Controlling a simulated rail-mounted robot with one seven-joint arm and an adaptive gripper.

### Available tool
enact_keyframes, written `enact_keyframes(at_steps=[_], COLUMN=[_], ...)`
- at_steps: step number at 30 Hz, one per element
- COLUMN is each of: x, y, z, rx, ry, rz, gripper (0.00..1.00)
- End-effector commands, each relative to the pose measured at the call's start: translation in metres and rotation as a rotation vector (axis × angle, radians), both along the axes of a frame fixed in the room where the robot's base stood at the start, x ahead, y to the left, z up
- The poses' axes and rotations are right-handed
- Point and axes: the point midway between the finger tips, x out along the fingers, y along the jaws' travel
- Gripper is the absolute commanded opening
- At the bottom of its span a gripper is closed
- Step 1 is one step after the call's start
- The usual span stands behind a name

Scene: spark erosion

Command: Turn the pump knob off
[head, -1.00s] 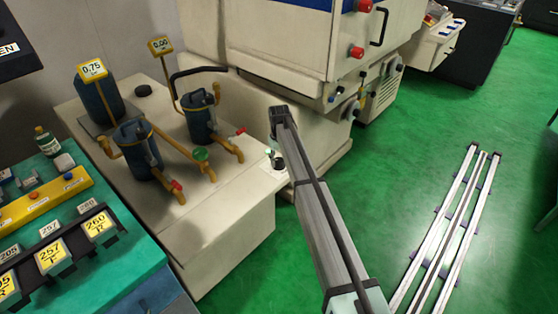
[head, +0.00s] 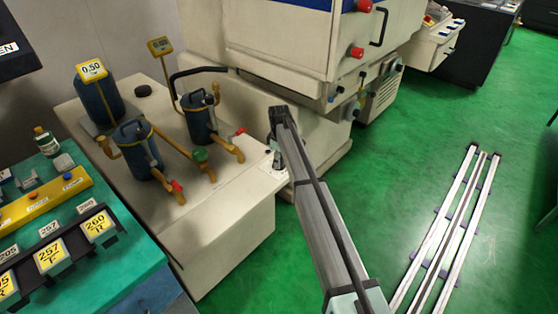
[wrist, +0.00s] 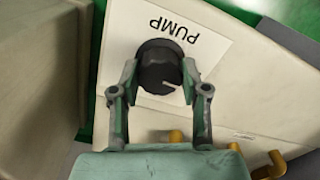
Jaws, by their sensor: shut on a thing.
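The pump knob (wrist: 160,66) is a round black dial with a white pointer line, on a white plate marked PUMP (wrist: 185,30). In the wrist view its pointer line points toward the lower right. My gripper (wrist: 158,82) is shut on the knob, one finger on each side of it. In the head view my arm reaches to the right end of the cream tank top (head: 225,180), and the knob is mostly hidden there by the gripper.
Two blue filter canisters (head: 138,150) with yellow pipes and red-handled valves stand on the tank, left of my arm. A gauge display (head: 92,70) reads 0.50. The cream machine (head: 280,50) rises behind.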

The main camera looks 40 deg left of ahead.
Motion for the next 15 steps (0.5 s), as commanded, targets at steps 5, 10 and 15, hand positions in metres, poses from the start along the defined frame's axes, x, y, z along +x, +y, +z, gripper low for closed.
enact_keyframes(at_steps=[5, 10, 15], x=[-0.0005, -0.0005, -0.0006], y=[-0.0004, -0.0004, -0.0004], z=[-0.001, -0.0011, -0.0011], rx=[-0.001, -0.001, -0.002], ry=[0.001, 0.001, 0.001], rz=[0.05, 0.066, 0.069], gripper=[0.1, 0.1, 0.1])
